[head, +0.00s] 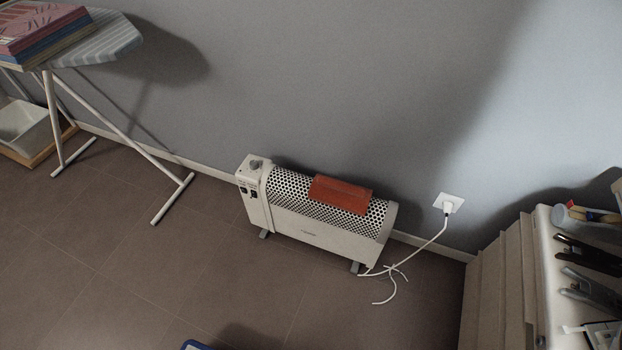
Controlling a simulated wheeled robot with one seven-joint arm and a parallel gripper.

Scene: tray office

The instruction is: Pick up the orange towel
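The orange towel (341,194) is a small red-orange folded cloth. It lies on the perforated top of a white convector heater (310,233), right of its middle. The heater stands on the floor close to the grey wall, with its control knob and switches at the left end. My gripper does not show in the head view.
The heater's white cable (421,249) runs to a wall socket (449,203). A cabinet (541,285) with tools on top is at the right. The tiled floor before the heater is mostly clear.

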